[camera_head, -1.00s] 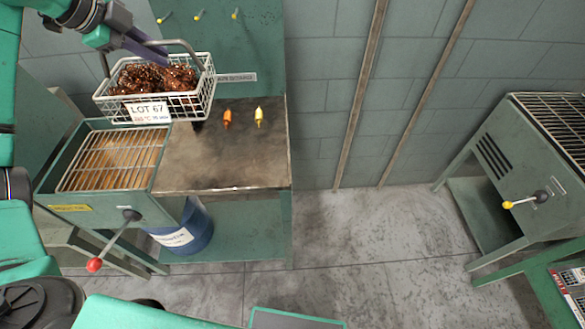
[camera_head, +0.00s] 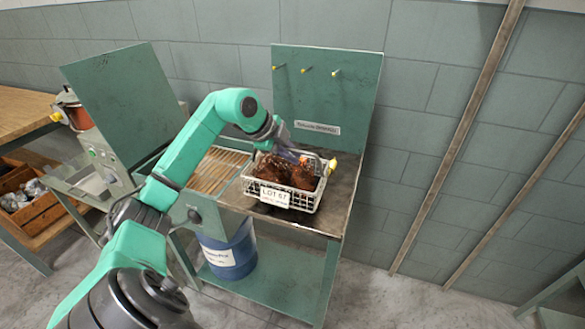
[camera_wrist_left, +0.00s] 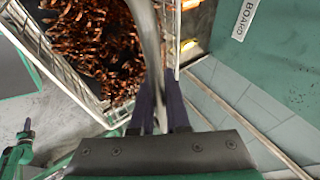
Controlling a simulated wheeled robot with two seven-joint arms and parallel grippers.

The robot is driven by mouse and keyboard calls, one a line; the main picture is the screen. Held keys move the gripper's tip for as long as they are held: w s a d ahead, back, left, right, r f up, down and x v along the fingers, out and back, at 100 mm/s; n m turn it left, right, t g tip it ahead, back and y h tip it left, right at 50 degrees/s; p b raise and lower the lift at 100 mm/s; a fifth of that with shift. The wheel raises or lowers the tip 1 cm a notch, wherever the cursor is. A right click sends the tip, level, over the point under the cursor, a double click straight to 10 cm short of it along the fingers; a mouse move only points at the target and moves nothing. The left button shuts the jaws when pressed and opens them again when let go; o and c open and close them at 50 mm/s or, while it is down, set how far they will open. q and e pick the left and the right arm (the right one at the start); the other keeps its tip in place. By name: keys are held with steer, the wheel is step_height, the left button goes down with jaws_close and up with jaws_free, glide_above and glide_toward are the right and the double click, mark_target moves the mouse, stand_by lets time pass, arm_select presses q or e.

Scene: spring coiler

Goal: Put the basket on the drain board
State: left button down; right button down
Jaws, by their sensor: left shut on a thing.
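The white wire basket (camera_head: 285,188) carries a "LOT 67" label and dark brown coiled pieces. It is over the drain board (camera_head: 341,190), the dark flat top right of the slatted grate. I cannot tell whether its underside touches the board. My left gripper (camera_head: 284,152) is above the basket, shut on its handle. In the left wrist view, the gripper's dark fingers (camera_wrist_left: 160,108) close around the grey handle bar (camera_wrist_left: 149,50), with the basket's wire rim (camera_wrist_left: 60,60) beside it. My right gripper is out of view.
A green back panel (camera_head: 352,90) with several pegs and a sign stands behind the board. A yellow-tipped piece (camera_head: 332,165) is just behind the basket's right side. The grate (camera_head: 215,172) lies to the left; a blue drum (camera_head: 232,252) stands below.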

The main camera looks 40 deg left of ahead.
mark_target(293, 167)
arm_select(q)
step_height(293, 167, down, 4)
steer(key=shift+a+r, duration=0.1)
steer(key=shift+r, duration=0.15)
steer(key=c, duration=0.9)
jaws_free()
steer(key=shift+f, duration=0.2)
